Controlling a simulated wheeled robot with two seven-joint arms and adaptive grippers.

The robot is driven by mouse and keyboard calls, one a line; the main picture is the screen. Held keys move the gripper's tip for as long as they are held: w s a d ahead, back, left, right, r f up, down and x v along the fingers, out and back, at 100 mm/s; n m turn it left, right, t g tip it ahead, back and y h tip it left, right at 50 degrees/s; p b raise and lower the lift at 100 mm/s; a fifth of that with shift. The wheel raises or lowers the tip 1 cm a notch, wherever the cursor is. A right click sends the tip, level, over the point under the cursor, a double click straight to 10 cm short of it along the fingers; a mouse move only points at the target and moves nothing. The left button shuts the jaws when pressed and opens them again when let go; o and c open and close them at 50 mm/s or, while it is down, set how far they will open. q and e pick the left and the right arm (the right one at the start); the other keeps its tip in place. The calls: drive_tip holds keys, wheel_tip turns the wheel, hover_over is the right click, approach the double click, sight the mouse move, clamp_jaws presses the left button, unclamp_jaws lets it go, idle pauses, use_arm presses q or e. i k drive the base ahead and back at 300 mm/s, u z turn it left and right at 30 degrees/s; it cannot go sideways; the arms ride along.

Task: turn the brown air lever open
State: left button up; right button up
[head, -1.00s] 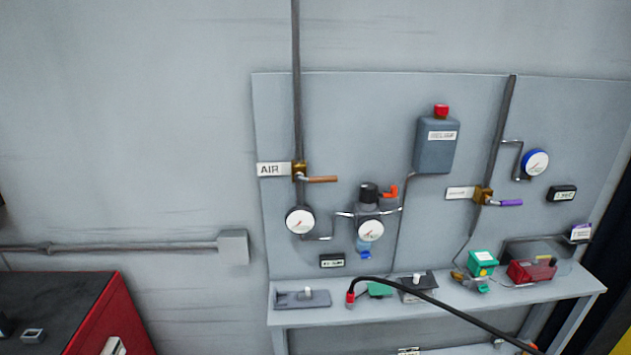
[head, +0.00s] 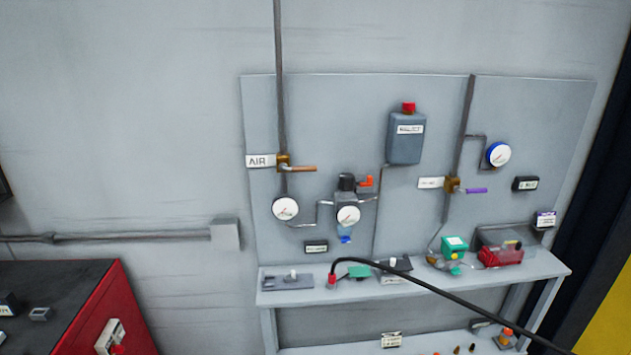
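The brown air lever (head: 302,168) is on a brass valve (head: 283,163) on the vertical pipe at the left of the wall panel. It points to the right, roughly horizontal and across the pipe. A white AIR label (head: 261,161) is just left of the valve. A round white gauge (head: 286,208) hangs below it. Neither of my grippers shows in the head view.
A second valve has a purple lever (head: 476,191). A grey box with a red button (head: 404,138) is between the valves. A shelf (head: 440,279) below holds several parts, with a black hose (head: 420,285) crossing it. A red cabinet (head: 105,310) stands at lower left.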

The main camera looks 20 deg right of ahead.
sight(283, 167)
drive_tip(key=k, duration=0.75)
drive_tip(key=z, duration=0.75)
drive_tip(key=i, duration=1.3)
drive_tip(key=u, duration=0.3)
